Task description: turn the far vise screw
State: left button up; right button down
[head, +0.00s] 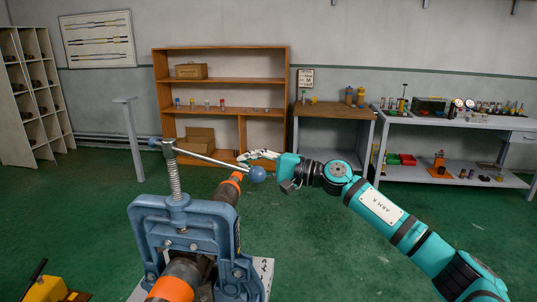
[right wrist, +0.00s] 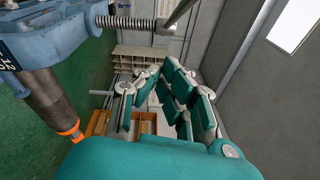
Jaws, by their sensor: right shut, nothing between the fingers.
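A blue pipe vise (head: 185,222) stands at the lower left of the head view, with an upright threaded screw (head: 174,178) on top. A slanting steel handle bar (head: 205,160) crosses the screw's head, with a blue ball (head: 257,174) at its near right end. My right gripper (head: 246,156) is just above and behind that ball in the picture; it is shut and empty. I cannot tell if it touches the bar. The right wrist view shows its fingers (right wrist: 165,75), with the vise screw (right wrist: 128,22) and bar (right wrist: 180,12) above them. My left gripper is out of view.
A dark pipe with orange bands (head: 228,190) runs through the vise. A yellow object (head: 48,290) lies at the lower left. A grey post stand (head: 133,140), wooden shelf (head: 220,80) and workbenches (head: 450,122) stand behind. Green floor between is clear.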

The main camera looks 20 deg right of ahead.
jog(key=a+p, duration=0.1)
jog(key=s+a+p, duration=0.1)
jog(key=a+p, duration=0.1)
jog(key=a, duration=0.1)
jog(key=shift+s+r, duration=0.15)
jog(key=shift+r, duration=0.2)
jog(key=shift+a, duration=0.15)
